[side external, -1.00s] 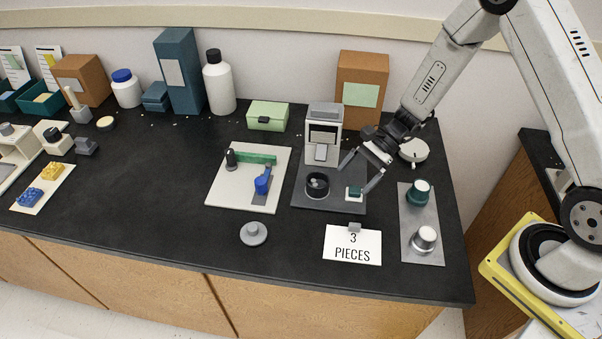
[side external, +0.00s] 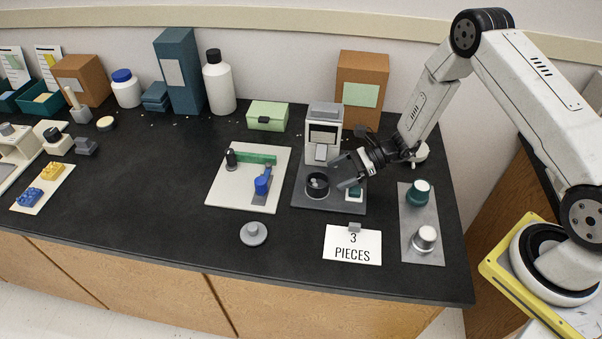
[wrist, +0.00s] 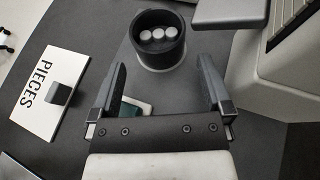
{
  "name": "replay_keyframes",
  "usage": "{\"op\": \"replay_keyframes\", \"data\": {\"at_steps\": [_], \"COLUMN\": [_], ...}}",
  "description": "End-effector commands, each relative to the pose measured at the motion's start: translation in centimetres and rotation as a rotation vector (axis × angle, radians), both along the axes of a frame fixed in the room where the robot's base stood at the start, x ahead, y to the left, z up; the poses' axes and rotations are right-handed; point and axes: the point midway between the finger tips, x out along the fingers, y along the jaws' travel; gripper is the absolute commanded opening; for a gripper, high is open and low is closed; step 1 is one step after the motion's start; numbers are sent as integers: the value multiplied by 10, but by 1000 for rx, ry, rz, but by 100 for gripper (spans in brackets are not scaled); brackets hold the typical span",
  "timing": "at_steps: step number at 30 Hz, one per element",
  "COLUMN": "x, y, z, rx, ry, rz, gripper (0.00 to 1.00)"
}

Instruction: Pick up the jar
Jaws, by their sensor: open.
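A black, open-topped round jar (side external: 317,185) stands upright on a dark grey plate (side external: 328,206). In the wrist view the jar (wrist: 158,38) holds three white round pieces and sits just ahead of the fingertips. My gripper (side external: 344,172) is just right of the jar in the side view, tilted toward it and low over the plate. In the wrist view my gripper (wrist: 161,66) has its two fingers wide apart with nothing held between them. The jar lies beyond the gap between the fingers.
A small teal-and-white block (side external: 355,194) lies under my gripper. A grey-white machine (side external: 323,135) stands close behind the jar. A "3 PIECES" card (side external: 352,246) lies in front. A white board with blue clamp (side external: 262,183) is left; a grey tray (side external: 421,240) is right.

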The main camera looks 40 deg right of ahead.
Motion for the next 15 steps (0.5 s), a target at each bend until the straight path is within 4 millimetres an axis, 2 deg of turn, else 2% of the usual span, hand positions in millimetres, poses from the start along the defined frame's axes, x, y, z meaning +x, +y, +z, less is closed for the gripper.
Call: {"op": "replay_keyframes", "data": {"at_steps": [3,15], "x": [3,7], "y": [9,20], "z": [-4,-8], "rx": [-1,-2], "ry": [1,0], "rz": [3,4], "gripper": [100,100]}}
